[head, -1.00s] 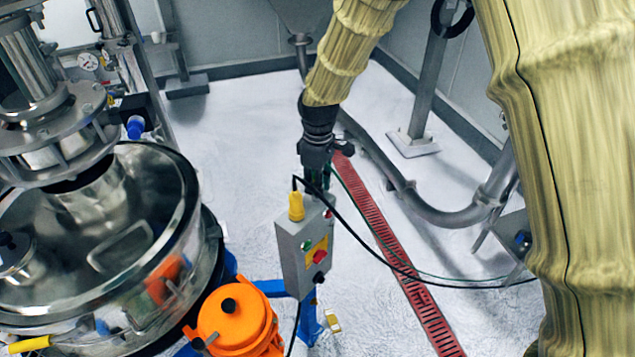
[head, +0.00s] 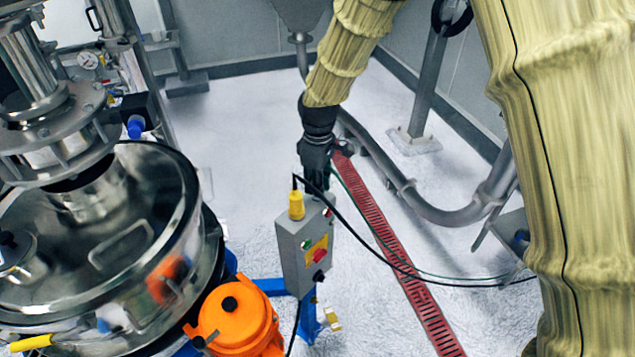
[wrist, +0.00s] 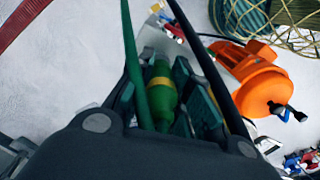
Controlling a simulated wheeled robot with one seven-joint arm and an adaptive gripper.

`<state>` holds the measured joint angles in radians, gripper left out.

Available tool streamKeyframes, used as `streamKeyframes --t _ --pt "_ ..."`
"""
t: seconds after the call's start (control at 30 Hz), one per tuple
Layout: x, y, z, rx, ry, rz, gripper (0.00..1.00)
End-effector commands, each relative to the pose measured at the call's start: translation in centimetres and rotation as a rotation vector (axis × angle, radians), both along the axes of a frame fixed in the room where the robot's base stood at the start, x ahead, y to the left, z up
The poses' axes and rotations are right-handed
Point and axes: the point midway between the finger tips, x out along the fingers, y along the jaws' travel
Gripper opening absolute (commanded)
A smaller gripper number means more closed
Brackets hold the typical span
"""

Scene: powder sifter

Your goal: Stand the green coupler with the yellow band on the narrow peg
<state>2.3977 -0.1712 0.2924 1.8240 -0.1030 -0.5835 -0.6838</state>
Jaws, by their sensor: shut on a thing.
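The green coupler with a yellow band (wrist: 160,92) lies between the fingers of my gripper (wrist: 166,68) in the wrist view. My gripper is shut on it. In the head view my gripper (head: 316,172) hangs just above and behind the top of the grey control box (head: 305,245). I cannot make out the coupler in the head view. I cannot pick out the narrow peg in either view; the gripper and cables cover part of the box top.
A yellow cable plug (head: 296,205) stands on the box, with a black cable (head: 360,243) looping right. A green cable (wrist: 137,55) crosses before the gripper. An orange motor (head: 233,318) and the steel sifter (head: 185,215) stand left. Floor is open around the red drain grate (head: 400,270).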

Motion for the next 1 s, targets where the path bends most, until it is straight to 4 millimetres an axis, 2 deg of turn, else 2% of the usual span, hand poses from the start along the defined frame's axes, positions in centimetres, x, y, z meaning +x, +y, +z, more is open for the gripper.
streamKeyframes --t 0.97,1.0 --pt "0.0 0.0 -1.1 0.000 0.000 0.000 0.00" --pt "0.0 0.0 -1.1 0.000 0.000 0.000 0.23"
